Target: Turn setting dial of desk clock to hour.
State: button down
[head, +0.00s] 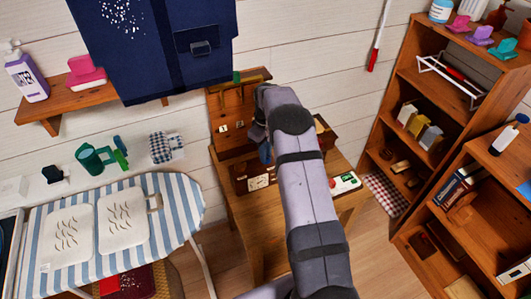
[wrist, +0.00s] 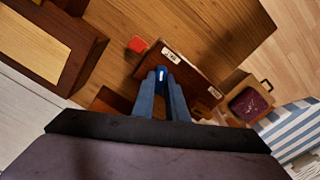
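A dark brown wooden box with small white plates on its face, seemingly the desk clock (head: 240,186), stands on the desk; it also shows in the wrist view (wrist: 192,72). A small blue piece with a white mark, seemingly the setting dial (wrist: 161,73), is at the box's face. One white plate (wrist: 171,56) is close beside it and another (wrist: 216,92) is farther right; their lettering is too small to read. My gripper (wrist: 162,82) has its blue fingers on either side of the dial. Whether they press on it is unclear. My arm partly hides the box in the head view.
The wooden desk (head: 245,215) also holds a white, green and red item (head: 344,182). A striped ironing board (head: 185,195) is at left. Wooden shelves (head: 400,150) stand at right. A navy cloth (head: 150,50) hangs above at left.

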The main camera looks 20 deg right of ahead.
jog(key=shift+m, duration=0.4)
jog(key=m+b, duration=0.1)
jog(key=m, duration=0.2)
jog(key=shift+m+b, duration=0.3)
jog(key=m, duration=0.4)
jog(key=shift+m+b, duration=0.3)
jog(key=shift+b, duration=0.05)
jog(key=m, duration=0.8)
jog(key=shift+m+b, duration=0.3)
jog(key=shift+r, duration=0.1)
jog(key=shift+w, duration=0.1)
jog(key=c, duration=1.8)
grip_release()
jog(key=shift+o, duration=0.2)
